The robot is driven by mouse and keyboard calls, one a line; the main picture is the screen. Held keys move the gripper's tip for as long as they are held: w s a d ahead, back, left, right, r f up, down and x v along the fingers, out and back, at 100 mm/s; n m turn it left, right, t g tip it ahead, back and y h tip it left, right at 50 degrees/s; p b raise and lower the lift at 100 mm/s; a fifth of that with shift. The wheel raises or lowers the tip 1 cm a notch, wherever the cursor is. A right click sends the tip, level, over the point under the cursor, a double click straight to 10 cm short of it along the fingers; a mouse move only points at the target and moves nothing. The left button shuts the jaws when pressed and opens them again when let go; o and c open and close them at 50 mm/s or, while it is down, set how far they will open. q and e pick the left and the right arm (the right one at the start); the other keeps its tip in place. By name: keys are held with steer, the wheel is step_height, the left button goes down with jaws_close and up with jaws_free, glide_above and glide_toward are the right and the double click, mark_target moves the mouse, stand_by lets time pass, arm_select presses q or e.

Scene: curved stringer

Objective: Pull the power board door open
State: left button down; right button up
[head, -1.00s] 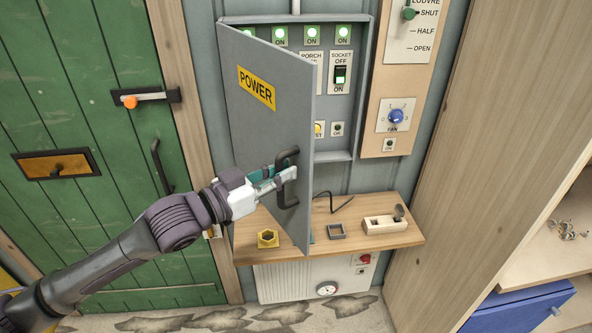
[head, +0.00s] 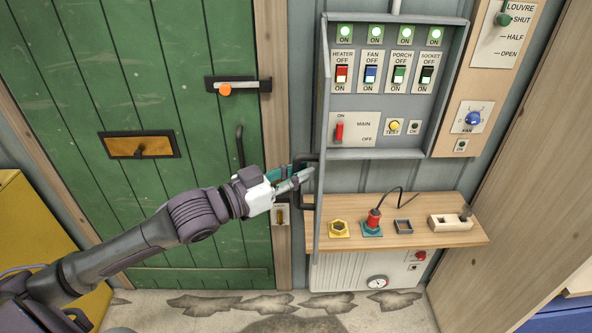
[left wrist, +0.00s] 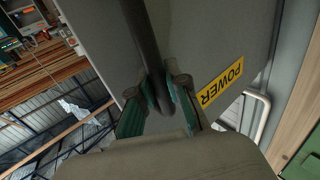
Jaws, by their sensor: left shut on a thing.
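The grey power board door (head: 321,150) stands swung out from its box and shows nearly edge-on in the head view. Its yellow POWER label (left wrist: 221,82) shows in the left wrist view. My left gripper (head: 302,177) is shut on the door's black handle (left wrist: 146,45), with a finger on either side of the bar. The power board box (head: 392,154) is exposed, with labelled switches, green lights and a red main switch inside. My right gripper is not in view.
A green door (head: 150,60) with an orange-ended latch (head: 226,89) is at left. A wooden panel stands at right.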

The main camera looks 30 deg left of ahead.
arm_select(q)
steer(key=shift+s+a+f, duration=0.1)
steer(key=shift+a+f, duration=0.05)
steer(key=shift+f, duration=0.05)
steer(key=c, duration=1.5)
jaws_free()
steer(key=o, duration=0.4)
steer(key=shift+r, duration=0.15)
steer(key=shift+c, duration=0.2)
steer(key=v, duration=1.2)
steer(key=shift+s, duration=0.1)
